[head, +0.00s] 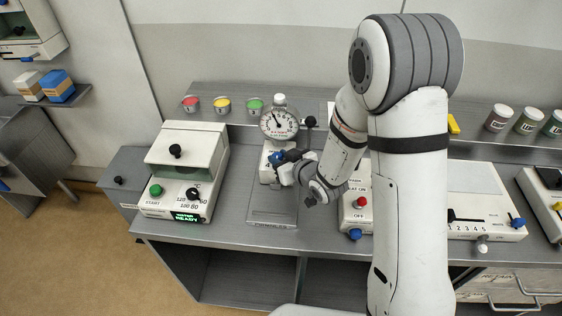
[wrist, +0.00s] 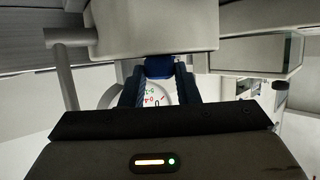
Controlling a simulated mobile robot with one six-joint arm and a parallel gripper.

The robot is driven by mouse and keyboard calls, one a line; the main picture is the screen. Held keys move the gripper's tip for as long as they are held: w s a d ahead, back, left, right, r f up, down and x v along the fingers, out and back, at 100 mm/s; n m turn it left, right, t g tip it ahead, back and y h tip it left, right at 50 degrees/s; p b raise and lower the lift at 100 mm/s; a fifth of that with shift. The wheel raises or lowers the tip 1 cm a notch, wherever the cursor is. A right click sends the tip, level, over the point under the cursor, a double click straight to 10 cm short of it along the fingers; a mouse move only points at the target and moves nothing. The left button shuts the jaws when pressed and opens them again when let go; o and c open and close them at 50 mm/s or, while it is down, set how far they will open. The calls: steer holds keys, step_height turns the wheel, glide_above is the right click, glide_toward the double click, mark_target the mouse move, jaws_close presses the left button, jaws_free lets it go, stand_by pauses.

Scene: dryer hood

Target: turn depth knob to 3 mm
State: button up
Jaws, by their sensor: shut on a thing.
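The blue knob (head: 276,157) is on the front of the white device with a round dial gauge (head: 279,123). My gripper (head: 284,164) reaches it from the right, and its dark fingers cover much of the knob. In the wrist view the blue knob (wrist: 158,67) sits between the two fingers of my gripper (wrist: 158,78), which are shut on it. A white scale plate (wrist: 155,95) with coloured numbers shows between the fingers, partly hidden. A 0 is readable on it; the knob's exact setting cannot be told.
Left of the device stands a white hooded box (head: 185,165) with a green button and a lit display. Right of it is a box with a red button (head: 360,202), partly behind my arm. Small red, yellow and green pots (head: 222,105) stand on the shelf behind.

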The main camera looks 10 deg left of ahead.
stand_by(0.3)
steer(key=o, duration=1)
steer(key=shift+c, duration=0.2)
steer(key=b+v, duration=0.5)
steer(key=b, duration=0.1)
steer(key=shift+s+d, duration=0.15)
steer(key=shift+s, duration=0.2)
